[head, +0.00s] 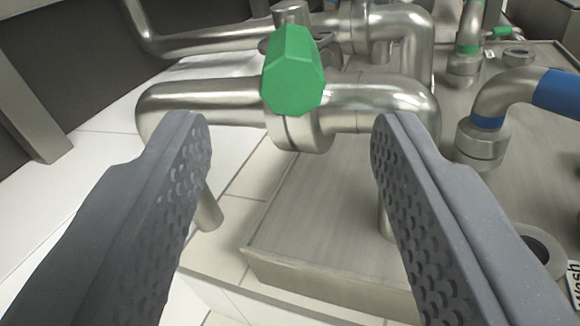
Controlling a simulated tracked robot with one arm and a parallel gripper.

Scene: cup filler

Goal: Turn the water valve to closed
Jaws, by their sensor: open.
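A green faceted valve handle (293,75) sits on top of a horizontal shiny steel pipe (205,101) in the upper middle of the head view. The valve body (300,132) below the handle is a thick steel collar on the pipe. My gripper (288,130) is open, with its two grey textured fingers at left and right of the picture. The handle appears between and beyond the fingertips, with a gap on both sides. Nothing is between the fingers. I cannot tell whether the valve is open or closed.
Another steel pipe (400,22) runs behind the valve. On the right, a curved pipe with blue bands (548,92) rises from a grey metal surface (350,215). A pipe with green bands (470,38) stands farther back. White floor tiles (110,152) lie clear at left.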

